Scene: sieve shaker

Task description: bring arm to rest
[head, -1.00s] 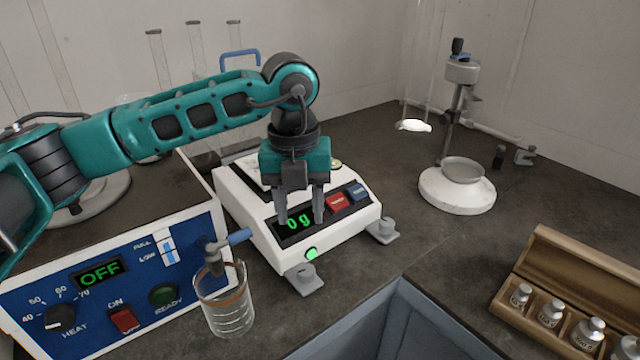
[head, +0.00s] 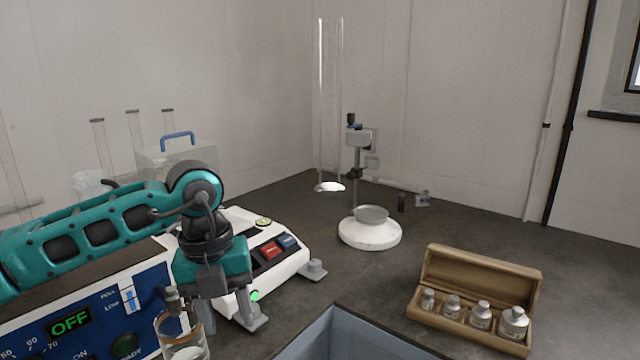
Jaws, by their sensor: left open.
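My left arm comes in from the left in teal and black. Its gripper (head: 226,318) hangs pointing down in front of the white balance (head: 290,264), with its fingers apart and nothing seen between them. The fingers overlap the balance's front and hide its display. The gripper is just right of a glass beaker (head: 182,340) at the bottom edge; I cannot tell whether they touch. My right gripper is not in view.
A blue control box (head: 100,318) reading OFF stands at left. A white-based stand (head: 370,234) and a tall glass tube (head: 330,110) are behind. A wooden box (head: 480,290) of weights lies right. A recessed basin (head: 345,335) is at front.

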